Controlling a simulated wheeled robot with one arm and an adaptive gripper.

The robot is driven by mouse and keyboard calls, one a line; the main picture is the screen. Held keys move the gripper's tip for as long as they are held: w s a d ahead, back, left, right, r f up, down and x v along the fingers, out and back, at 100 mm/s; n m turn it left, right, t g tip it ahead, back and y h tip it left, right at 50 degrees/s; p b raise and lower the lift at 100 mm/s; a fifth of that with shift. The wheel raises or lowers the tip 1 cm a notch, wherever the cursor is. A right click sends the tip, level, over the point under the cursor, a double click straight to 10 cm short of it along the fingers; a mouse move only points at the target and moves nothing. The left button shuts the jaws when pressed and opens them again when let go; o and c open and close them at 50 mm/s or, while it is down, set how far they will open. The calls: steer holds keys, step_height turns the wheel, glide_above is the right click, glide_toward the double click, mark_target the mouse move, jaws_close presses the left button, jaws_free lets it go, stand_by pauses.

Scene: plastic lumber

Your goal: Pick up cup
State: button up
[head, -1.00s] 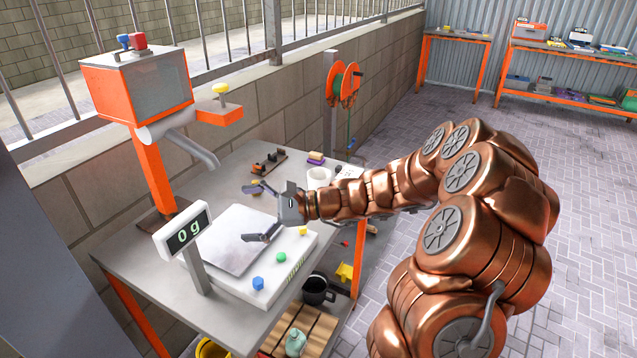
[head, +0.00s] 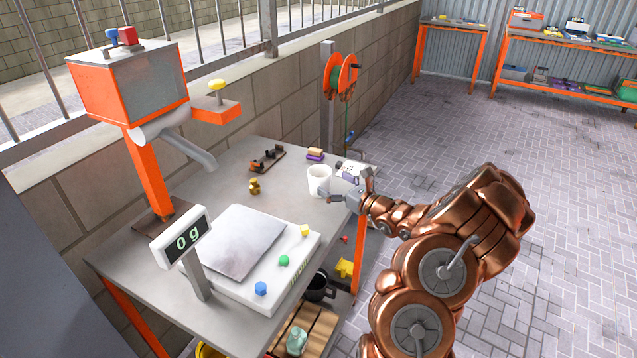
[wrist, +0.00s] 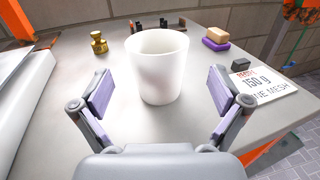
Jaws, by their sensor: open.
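A white cup (head: 319,181) stands upright on the grey table near its right edge. It also shows in the middle of the wrist view (wrist: 158,70). My gripper (head: 350,187) is at the table's right edge, just to the right of the cup. In the wrist view my gripper (wrist: 161,97) is open, with one finger pad to each side of the cup's lower front. The cup lies ahead of and partly between the fingers. Neither pad appears to touch it.
A scale with display (head: 180,237) and colored knobs stands at left. Bare table (head: 290,205) lies between scale and cup.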

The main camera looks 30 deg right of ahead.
mark_target(313, 172)
steer(key=p+x, duration=0.2)
steer(key=x, duration=0.3)
steer(key=shift+w+a, duration=0.25)
steer(key=c, duration=0.9)
steer(key=shift+c, duration=0.2)
